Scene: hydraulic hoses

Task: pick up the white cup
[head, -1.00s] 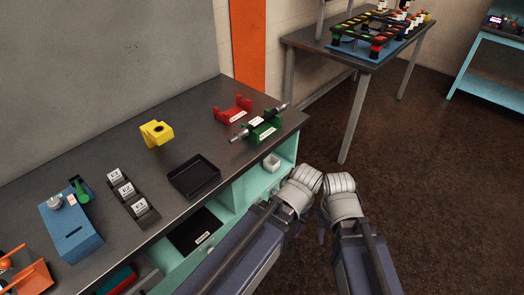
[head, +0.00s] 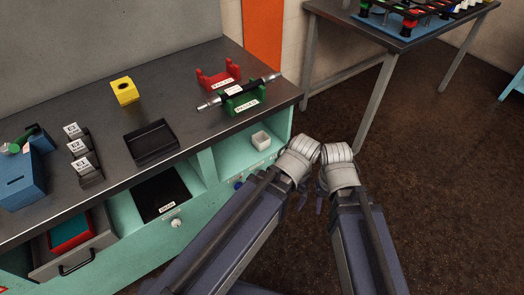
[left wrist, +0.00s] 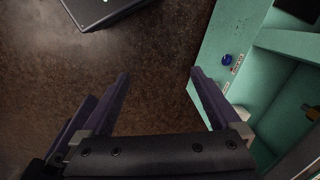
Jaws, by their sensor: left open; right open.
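The white cup (head: 261,139) is a small, square-sided, open-topped cup. In the head view it sits in the right-hand open compartment of the teal bench, below the worktop's front edge. My left gripper (left wrist: 158,74) is open and empty in the left wrist view, above the brown floor with the teal bench front to its right. I cannot make out the cup in that view. My right gripper (head: 320,197) is in front of the bench, to the right of and apart from the cup; its fingers are mostly hidden behind its wrist.
The dark worktop (head: 190,128) holds a black tray (head: 151,143), a yellow block (head: 124,91), a red holder (head: 218,76) and a green holder (head: 241,103) with a hose across it. A drawer (head: 75,248) stands open at lower left. Floor at right is clear.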

